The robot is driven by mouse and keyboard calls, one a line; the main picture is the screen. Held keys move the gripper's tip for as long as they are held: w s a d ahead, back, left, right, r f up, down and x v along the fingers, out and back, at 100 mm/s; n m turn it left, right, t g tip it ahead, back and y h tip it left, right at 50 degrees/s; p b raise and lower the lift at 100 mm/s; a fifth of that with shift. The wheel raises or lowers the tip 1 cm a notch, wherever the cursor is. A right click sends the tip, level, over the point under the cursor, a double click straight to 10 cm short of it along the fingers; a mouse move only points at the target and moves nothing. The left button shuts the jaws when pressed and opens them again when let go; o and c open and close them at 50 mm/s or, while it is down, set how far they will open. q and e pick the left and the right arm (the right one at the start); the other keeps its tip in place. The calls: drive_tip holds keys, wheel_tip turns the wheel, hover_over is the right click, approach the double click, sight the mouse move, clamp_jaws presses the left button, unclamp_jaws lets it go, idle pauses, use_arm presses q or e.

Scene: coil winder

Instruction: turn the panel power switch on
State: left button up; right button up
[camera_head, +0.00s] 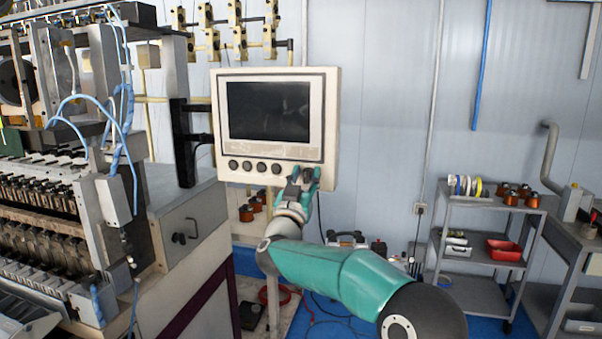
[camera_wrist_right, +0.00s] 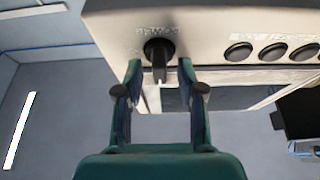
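The control panel (camera_head: 332,110) is a cream box with a dark screen (camera_head: 268,110) and a row of round black buttons (camera_head: 247,166) below it. The power switch (camera_wrist_right: 158,50) is a black rotary knob with a raised handle on the panel face, beside the buttons in the right wrist view. In the head view it is largely hidden by my right gripper (camera_head: 302,178), at the panel's lower right corner. In the right wrist view my right gripper (camera_wrist_right: 160,76) is open, its teal fingertips on either side of the knob's handle, with gaps visible. My left gripper is not in view.
A coil winding machine (camera_head: 180,210) fills the left side. A grey shelf cart (camera_head: 480,205) with spools and a red tray (camera_head: 504,250) stands at the right, near a grey bench (camera_head: 570,235). Cables and small items lie on the floor below the panel.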

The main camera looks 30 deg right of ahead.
clamp_jaws()
idle(0.4)
